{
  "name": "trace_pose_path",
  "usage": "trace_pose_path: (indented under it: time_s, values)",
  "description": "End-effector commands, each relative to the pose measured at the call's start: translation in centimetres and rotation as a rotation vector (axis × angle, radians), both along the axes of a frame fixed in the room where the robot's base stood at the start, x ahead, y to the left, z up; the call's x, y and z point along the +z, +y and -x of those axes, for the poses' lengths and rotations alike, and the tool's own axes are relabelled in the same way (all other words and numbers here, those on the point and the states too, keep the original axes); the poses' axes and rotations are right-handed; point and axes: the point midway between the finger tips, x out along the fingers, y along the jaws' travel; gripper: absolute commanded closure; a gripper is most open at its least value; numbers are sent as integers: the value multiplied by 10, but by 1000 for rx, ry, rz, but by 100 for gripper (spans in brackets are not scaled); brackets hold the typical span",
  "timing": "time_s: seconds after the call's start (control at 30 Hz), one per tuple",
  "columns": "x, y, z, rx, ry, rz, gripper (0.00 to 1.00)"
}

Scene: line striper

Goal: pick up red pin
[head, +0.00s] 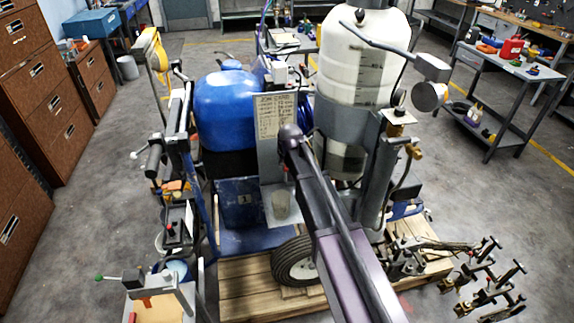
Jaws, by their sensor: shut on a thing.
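The line striper fills the middle, with a blue tank (226,110) and a white tank (358,60) on its frame. My arm reaches up from the bottom edge across the striper's front to a dark joint in front of the card sheet. My gripper cannot be made out; it is not in view. I cannot clearly identify the red pin. A small red spot (168,228) shows on the left-hand parts of the striper, too small to tell what it is.
The striper stands on a wooden pallet (240,290) with a black wheel (294,262). Brown drawer cabinets (45,105) line the left. Several metal levers (485,285) stick out at lower right. A grey cart (505,70) holds a red can (511,48). Floor is open left and right.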

Motion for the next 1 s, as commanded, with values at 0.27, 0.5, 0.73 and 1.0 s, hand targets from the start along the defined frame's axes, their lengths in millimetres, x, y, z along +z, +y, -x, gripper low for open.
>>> trace_pose_path:
  time_s: [0.27, 0.5, 0.73, 1.0]
  values:
    - [39, 0, 0, 0, 0, 0, 100]
    - [62, 0, 0, 0, 0, 0, 100]
    - [76, 0, 0, -1, 0, 0, 100]
    - [80, -1, 0, -1, 0, 0, 100]
